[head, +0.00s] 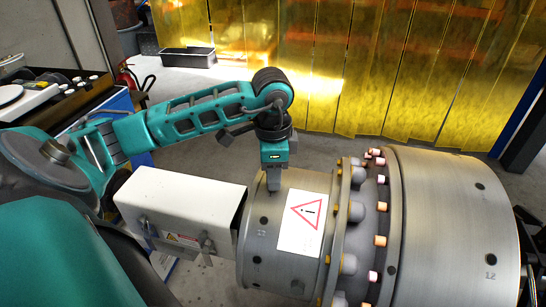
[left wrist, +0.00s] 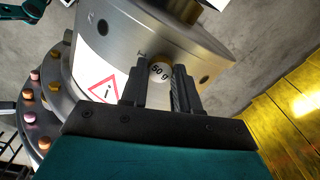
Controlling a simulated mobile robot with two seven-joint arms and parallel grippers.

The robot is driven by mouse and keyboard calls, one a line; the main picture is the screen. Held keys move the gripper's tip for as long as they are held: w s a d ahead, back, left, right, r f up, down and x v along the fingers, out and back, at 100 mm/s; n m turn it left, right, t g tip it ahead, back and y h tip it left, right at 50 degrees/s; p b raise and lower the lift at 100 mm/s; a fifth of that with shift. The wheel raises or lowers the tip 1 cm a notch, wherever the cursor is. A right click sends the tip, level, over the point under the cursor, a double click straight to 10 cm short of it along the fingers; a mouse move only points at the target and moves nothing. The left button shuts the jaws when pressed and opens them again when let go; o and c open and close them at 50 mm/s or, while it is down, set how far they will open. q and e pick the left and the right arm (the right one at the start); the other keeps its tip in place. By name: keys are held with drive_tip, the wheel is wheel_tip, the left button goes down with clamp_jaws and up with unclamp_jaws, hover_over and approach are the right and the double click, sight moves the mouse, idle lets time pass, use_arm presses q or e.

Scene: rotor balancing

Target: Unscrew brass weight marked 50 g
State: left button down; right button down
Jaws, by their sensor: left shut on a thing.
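The brass weight (left wrist: 160,71), its face marked "50 g", sits at the surface of the smaller steel cylinder of the rotor (left wrist: 125,38). My left gripper (left wrist: 160,88) is shut on this weight, with one dark finger on each side of it. In the head view my left gripper (head: 274,184) points down onto the top of the rotor's smaller cylinder (head: 262,230), left of the warning label. The weight itself is hidden there behind the fingers. I cannot tell how far it is threaded in. My right gripper is not in view.
A white guard (head: 180,195) stands left of the rotor. The label with a red triangle (head: 304,222) and a bolted flange (head: 343,215) lie to the right of the gripper. Yellow curtains (head: 350,65) hang behind. A cart with tools (head: 50,95) stands at left.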

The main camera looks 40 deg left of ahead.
use_arm(q)
drive_tip(key=r+p, duration=0.1)
drive_tip(key=p, duration=0.2)
drive_tip(key=shift+d+n, duration=0.15)
drive_tip(key=shift+n, duration=0.15)
drive_tip(key=shift+f+n+p, duration=0.3)
drive_tip(key=shift+f+p, duration=0.05)
drive_tip(key=shift+w+f+b, duration=0.1)
drive_tip(key=shift+f+b, duration=0.05)
drive_tip(key=shift+b, duration=0.15)
drive_tip(key=shift+n, duration=0.5)
drive_tip(key=c, duration=0.8)
unclamp_jaws()
drive_tip(key=shift+c, duration=0.4)
